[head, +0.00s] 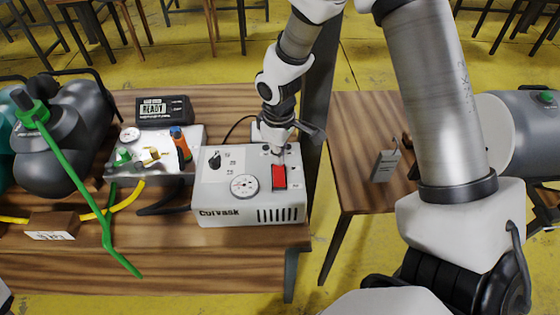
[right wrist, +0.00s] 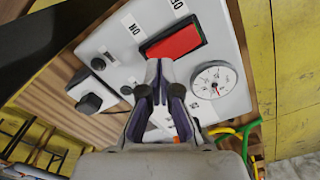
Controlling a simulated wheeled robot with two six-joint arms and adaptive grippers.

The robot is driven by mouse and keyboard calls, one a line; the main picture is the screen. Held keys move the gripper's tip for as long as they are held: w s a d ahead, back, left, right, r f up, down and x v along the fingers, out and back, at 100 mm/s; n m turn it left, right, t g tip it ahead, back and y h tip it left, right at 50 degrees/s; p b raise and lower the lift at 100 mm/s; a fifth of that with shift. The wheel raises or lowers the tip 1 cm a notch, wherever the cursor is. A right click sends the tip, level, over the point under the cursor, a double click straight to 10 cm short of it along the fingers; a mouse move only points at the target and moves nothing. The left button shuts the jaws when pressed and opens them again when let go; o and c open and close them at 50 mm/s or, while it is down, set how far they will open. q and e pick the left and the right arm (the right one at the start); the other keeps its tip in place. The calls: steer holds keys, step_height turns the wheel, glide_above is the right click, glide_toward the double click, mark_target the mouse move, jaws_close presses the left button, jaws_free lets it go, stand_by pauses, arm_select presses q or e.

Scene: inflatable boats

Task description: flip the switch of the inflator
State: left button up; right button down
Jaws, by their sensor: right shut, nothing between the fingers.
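The inflator (head: 237,205) is a white box on the wooden table, with a round gauge (head: 244,186), a black knob and a red rocker switch (head: 279,176) on its top face. The red switch also shows in the right wrist view (right wrist: 174,42), in a black frame beside the gauge (right wrist: 215,84). My right gripper (head: 277,151) is shut and empty. It points down at the far end of the red switch. In the right wrist view its fingertips (right wrist: 160,66) are close to the switch's edge; I cannot tell whether they touch. Which way the switch is tipped is unclear. My left gripper is not in view.
Left of the inflator, a grey panel (head: 190,170) carries valves and a gauge, with a black READY display (head: 165,110) behind it. Dark tanks (head: 80,135), a green lever and yellow hose lie further left. A second table (head: 355,150) with a grey tag stands right.

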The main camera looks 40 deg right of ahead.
mark_target(279, 168)
steer(key=shift+w+f, duration=0.1)
steer(key=shift+w, duration=0.05)
stand_by(0.3)
steer(key=shift+f+b, duration=0.8)
steer(key=shift+f, duration=0.5)
stand_by(0.3)
step_height(279, 168, up, 7)
steer(key=p, duration=0.7)
steer(key=shift+r, duration=0.1)
stand_by(0.4)
